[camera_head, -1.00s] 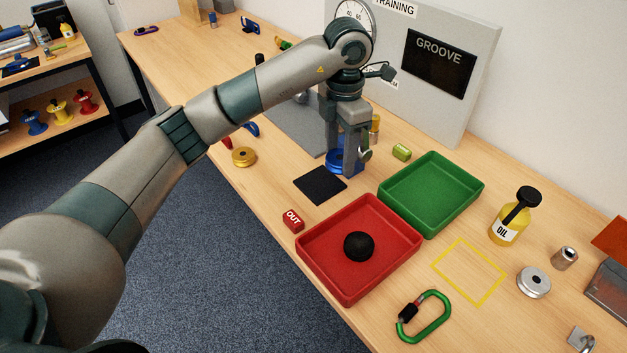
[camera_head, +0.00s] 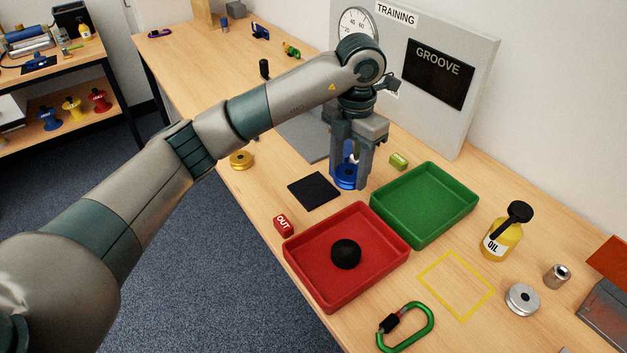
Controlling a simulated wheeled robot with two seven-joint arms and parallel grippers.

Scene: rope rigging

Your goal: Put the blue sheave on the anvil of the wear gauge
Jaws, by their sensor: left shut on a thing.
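The blue sheave (camera_head: 346,181) is low over the bench, between the black pad and the green tray. My left gripper (camera_head: 347,182) points down with its fingers on either side of the sheave and is shut on it. I cannot tell whether the sheave touches the bench. The wear gauge shows as a grey panel (camera_head: 470,110) with a round dial (camera_head: 357,30) and a dark GROOVE display, behind my left arm. Its anvil is hidden or cannot be made out behind my arm and gripper. My right gripper is not in view.
A black pad (camera_head: 314,190) lies left of the gripper. A green tray (camera_head: 467,205) and a red tray (camera_head: 318,298) holding a black round thing stand in front. An oil bottle (camera_head: 503,238), a yellow outlined square, a silver sheave (camera_head: 522,299) and a green carabiner (camera_head: 405,328) are at right.

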